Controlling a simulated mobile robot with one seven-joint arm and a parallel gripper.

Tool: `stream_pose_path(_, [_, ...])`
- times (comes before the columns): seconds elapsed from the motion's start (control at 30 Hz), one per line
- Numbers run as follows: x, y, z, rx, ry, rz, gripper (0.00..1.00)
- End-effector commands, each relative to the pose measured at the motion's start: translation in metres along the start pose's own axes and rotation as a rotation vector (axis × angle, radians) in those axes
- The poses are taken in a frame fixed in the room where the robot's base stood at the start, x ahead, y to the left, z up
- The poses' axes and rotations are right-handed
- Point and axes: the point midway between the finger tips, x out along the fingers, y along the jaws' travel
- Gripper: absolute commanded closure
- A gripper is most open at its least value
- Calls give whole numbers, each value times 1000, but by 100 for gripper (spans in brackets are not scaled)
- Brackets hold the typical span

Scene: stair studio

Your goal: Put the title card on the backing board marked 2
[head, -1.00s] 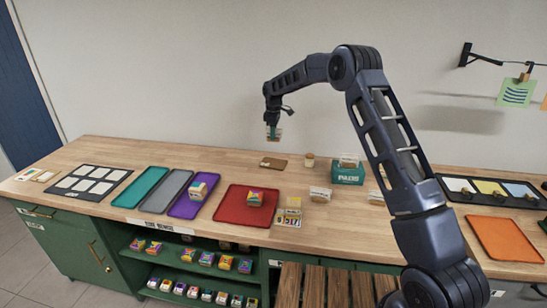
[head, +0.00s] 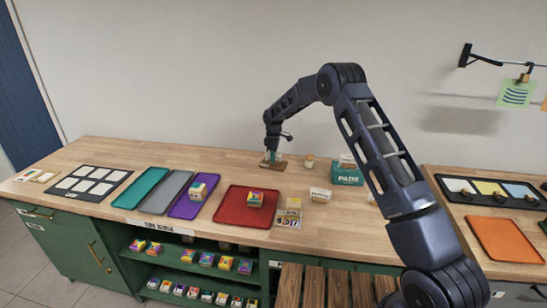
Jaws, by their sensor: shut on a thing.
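My gripper (head: 272,158) points down at the back of the workbench and is shut on a small pale thing. The thing is too small and too covered by the fingers to tell whether it is the title card. A flat brown board (head: 279,167) lies on the bench right under my gripper. I cannot tell whether the held thing touches it. No number 2 can be read on it at this size.
A teal pad box (head: 347,177) and small blocks stand to the right of my gripper. A red tray (head: 232,211) with a colourful block (head: 255,199) lies in front. Purple (head: 185,209), grey and teal trays lie to the left. Bench behind the trays is clear.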

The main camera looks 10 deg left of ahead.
Motion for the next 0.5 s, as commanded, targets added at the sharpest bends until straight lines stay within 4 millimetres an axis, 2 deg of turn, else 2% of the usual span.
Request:
stream_pose_path(0.3, [2,0,0,0,0,0,95])
stream_pose_path(0.33, [2,0,0,0,0,1,72])
stream_pose_path(0.43, [2,0,0,0,0,1,52])
stream_pose_path(0.5, [2,0,0,0,0,1,52])
